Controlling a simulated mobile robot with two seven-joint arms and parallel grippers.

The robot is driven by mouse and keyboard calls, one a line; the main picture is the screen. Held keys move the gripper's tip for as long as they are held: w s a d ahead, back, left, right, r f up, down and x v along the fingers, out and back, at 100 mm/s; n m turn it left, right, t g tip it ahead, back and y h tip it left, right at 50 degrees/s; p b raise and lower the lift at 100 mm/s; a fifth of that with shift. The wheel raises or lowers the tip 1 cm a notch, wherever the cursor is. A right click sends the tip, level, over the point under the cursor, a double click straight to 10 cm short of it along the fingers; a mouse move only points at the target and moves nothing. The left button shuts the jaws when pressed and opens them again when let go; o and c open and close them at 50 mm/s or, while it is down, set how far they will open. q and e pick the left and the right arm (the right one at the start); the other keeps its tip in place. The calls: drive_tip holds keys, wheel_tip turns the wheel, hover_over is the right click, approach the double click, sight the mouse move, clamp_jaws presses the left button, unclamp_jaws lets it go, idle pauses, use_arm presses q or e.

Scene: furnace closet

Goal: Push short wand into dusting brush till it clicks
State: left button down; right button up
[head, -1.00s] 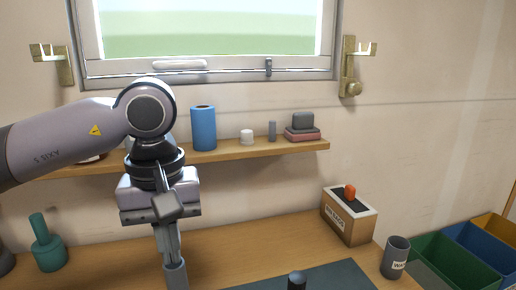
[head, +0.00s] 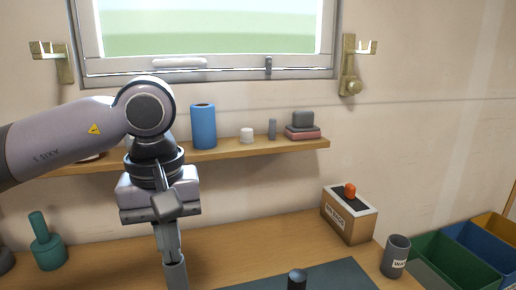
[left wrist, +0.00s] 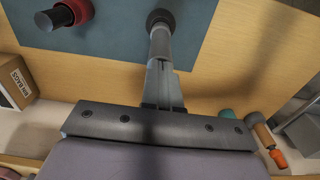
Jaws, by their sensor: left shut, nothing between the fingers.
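My left gripper (head: 168,252) points down over the bench, its fingers shut. A grey tube, which looks like the short wand (head: 176,274), is right at the fingertips and runs off the bottom of the head view. In the left wrist view the wand (left wrist: 160,44) extends from the tips of the left gripper (left wrist: 161,66) to a dark round piece, probably the dusting brush (left wrist: 160,18), over the blue-grey mat. The fingers appear to meet the wand's near end, not wrap around it. How deep the wand sits in the brush cannot be seen. My right gripper is not in view.
A black cylinder (head: 297,280) stands on the mat (head: 340,274); the left wrist view shows a red collar there (left wrist: 78,10). A labelled box (head: 348,216) and grey cup (head: 396,257) are to the right. A teal bottle-shaped object (head: 46,246) stands left. A shelf (head: 270,147) runs behind.

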use_arm(q)
drive_tip(key=shift+r+p, duration=1.25)
drive_tip(key=shift+r, duration=1.2)
